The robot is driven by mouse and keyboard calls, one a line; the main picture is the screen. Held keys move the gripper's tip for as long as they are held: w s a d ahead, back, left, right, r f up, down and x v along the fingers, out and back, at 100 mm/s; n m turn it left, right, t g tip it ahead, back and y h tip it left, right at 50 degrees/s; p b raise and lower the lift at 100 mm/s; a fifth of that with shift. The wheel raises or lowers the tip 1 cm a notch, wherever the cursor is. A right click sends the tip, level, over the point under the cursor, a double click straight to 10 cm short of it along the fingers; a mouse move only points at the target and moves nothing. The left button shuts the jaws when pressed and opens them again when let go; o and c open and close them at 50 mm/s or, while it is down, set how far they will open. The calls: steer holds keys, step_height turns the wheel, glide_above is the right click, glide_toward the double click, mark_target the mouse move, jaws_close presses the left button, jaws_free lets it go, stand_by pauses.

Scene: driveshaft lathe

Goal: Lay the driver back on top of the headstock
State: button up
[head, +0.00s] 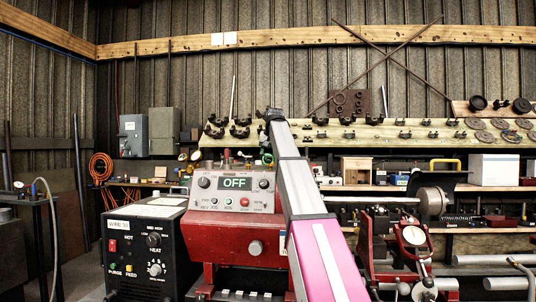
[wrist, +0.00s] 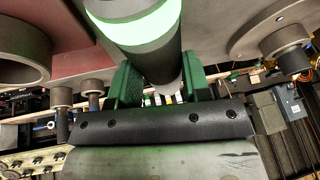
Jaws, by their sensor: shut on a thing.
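The red headstock (head: 236,236) of the lathe stands in the middle of the head view, with a grey control panel reading OFF on top. My arm rises in front of its right side, and its dark far end shows above the panel. In the wrist view the two green fingers of my gripper (wrist: 160,88) are shut on the driver (wrist: 150,50), a thick dark cylinder with a bright green band. Its upper end runs out of the picture. I cannot make out the driver in the head view. The wrist view does not show whether it touches anything below.
The chuck-side carriage with a dial (head: 413,236) is to the right. Shelves with many parts line the back wall. In the wrist view, large red and grey surfaces with round fittings (wrist: 282,42) lie close around the driver.

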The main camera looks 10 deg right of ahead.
steer(key=shift+f, duration=0.95)
stand_by(0.5)
steer(key=o, duration=1.3)
steer(key=shift+o, duration=0.2)
steer(key=v, duration=1)
steer(key=shift+s+r, duration=0.25)
steer(key=shift+r, duration=0.05)
